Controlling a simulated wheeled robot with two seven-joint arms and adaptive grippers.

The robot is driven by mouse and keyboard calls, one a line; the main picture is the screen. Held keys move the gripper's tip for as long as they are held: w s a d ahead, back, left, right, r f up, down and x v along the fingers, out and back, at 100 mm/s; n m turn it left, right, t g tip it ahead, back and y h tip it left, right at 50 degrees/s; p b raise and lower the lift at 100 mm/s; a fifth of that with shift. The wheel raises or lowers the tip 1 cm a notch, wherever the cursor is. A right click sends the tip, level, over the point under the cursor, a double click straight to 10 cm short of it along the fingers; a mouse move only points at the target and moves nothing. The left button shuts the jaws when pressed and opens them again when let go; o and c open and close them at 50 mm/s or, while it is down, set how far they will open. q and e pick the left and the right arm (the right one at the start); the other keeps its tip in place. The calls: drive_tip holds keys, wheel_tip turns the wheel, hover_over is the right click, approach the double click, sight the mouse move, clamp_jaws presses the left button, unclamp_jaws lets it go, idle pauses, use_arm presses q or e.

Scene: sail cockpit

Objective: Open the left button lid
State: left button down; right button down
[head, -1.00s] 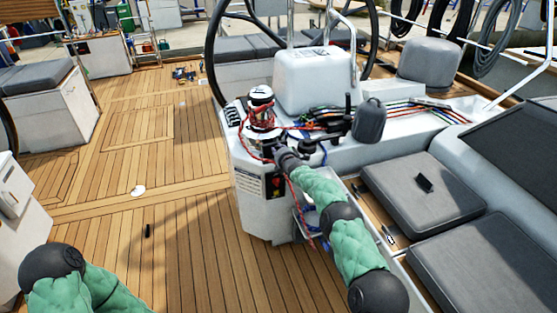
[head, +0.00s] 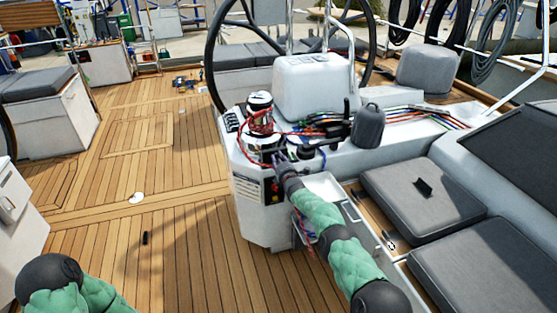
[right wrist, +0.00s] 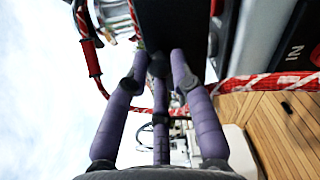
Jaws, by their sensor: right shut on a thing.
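My right gripper (head: 282,160) is at the near edge of the white cockpit console (head: 262,222), just below the winch (head: 260,110). In the right wrist view its purple fingers (right wrist: 160,60) close on a dark flat piece (right wrist: 172,22), which runs out of the top of the picture. I cannot tell for sure that this piece is the left button lid. The gripper and arm hide the lid's place in the head view. A red-and-white rope (right wrist: 262,83) passes close by the fingers. My left arm shows only at the lower left, and its gripper is out of view.
A red rope (head: 243,143) is wound at the winch. Coloured lines (head: 400,118) run along the ledge, with a dark grey bag (head: 368,126) beside them. The steering wheel (head: 212,65) stands behind. Grey cushions (head: 420,200) lie right. The wooden deck (head: 110,190) left is mostly clear.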

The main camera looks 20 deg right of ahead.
drive_tip(key=c, duration=1.1)
unclamp_jaws()
drive_tip(key=shift+w, duration=0.1)
drive_tip(key=shift+o, duration=0.2)
drive_tip(key=s, duration=1.2)
drive_tip(key=shift+d, duration=0.2)
